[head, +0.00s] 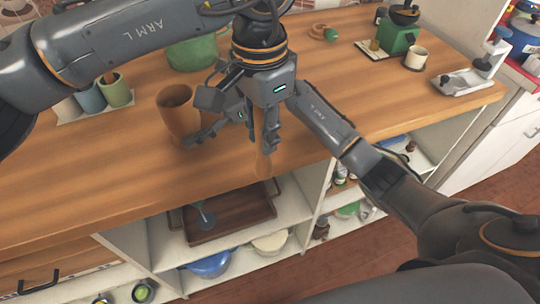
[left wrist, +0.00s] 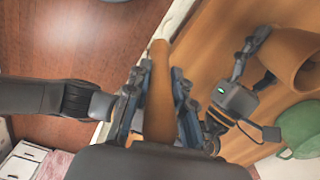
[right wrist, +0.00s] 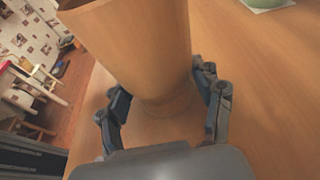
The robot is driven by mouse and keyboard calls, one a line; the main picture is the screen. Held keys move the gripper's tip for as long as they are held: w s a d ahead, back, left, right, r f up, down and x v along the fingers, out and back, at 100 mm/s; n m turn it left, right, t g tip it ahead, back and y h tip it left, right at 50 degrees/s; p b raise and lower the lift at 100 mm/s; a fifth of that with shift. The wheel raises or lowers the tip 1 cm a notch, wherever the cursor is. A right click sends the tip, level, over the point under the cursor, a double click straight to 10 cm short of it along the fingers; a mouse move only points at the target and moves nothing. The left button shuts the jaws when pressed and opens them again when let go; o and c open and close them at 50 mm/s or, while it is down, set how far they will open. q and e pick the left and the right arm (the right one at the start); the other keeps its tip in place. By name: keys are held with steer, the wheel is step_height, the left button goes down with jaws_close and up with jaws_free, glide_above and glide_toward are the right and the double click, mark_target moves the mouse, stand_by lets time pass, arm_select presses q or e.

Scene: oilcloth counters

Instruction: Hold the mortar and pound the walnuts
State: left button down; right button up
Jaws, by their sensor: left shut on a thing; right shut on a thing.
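The mortar (head: 176,118) is a tall wooden cup on the counter, left of centre in the head view, with its mouth up. My right gripper (head: 205,122) is shut on its lower part from the right. The right wrist view shows the mortar (right wrist: 140,45) between the fingers. My left gripper (head: 262,140) is shut on a wooden pestle (head: 263,165), which points down near the counter's front edge, to the right of the mortar and apart from it. The pestle (left wrist: 158,95) also shows in the left wrist view. I see no walnuts; the mortar's inside is dark.
A green pot (head: 192,52) stands behind the mortar, and small cups (head: 88,98) stand at the left. Open shelves with a wooden tray (head: 228,232) lie below the counter edge.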

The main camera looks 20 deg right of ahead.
arm_select(q)
steer(key=w+r+n, duration=0.1)
steer(key=w+r, duration=0.4)
step_height(320, 180, up, 9)
steer(key=n, duration=1.4)
glide_above(182, 118)
steer(key=w, duration=0.4)
step_height(182, 118, down, 9)
steer(key=shift+a+f, duration=0.1)
steer(key=shift+f, duration=0.05)
steer(key=shift+s+f, duration=0.1)
steer(key=shift+f, duration=0.2)
steer(key=shift+f, duration=0.25)
steer(key=shift+f, duration=1.1)
steer(key=shift+r, duration=0.1)
